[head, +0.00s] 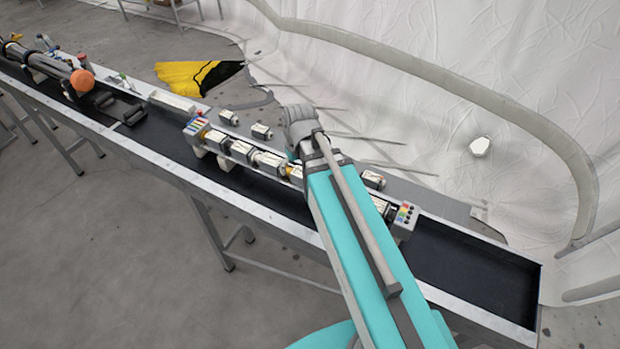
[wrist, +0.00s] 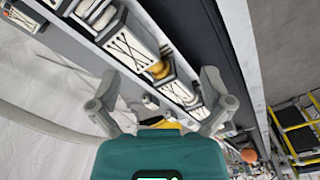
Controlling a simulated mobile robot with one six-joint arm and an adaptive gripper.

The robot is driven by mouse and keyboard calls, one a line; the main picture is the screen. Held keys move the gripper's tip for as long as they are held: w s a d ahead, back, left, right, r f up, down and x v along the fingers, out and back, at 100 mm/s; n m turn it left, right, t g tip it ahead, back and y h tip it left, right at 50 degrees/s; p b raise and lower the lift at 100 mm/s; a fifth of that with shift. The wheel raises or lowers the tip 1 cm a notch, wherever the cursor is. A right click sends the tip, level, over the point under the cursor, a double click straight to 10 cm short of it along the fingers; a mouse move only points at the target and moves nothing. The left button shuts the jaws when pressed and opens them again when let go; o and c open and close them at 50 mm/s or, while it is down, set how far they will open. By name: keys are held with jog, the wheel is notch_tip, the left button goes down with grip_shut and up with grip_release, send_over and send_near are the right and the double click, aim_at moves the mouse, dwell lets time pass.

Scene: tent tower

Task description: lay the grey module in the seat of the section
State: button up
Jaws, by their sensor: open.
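The section (head: 243,151) is a long frame lying in the dark channel of the bench, with coloured end blocks and several grey, silver-faced modules in a row. Three similar loose grey modules lie along its far side: one (head: 229,117), a second (head: 262,131) and a third (head: 373,180). I cannot tell which one the task means. My gripper (wrist: 160,86) is open in the wrist view, above the section. Two seated modules, one large (wrist: 130,43) and one smaller (wrist: 172,78), show beyond and between its fingers, apart from them.
The bench (head: 480,272) has a raised metal rim, and its channel is bare at the right end. A tube with an orange ball end (head: 82,81) lies at the left. A yellow and black cloth (head: 190,75) lies behind. White tent fabric (head: 420,110) rises beyond the bench.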

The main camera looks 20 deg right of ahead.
jog(key=s+d+m, duration=0.2)
jog(key=s, duration=0.4)
jog(key=shift+d+g+h, duration=0.3)
jog(key=shift+d+g, duration=0.1)
jog(key=shift+w, duration=0.1)
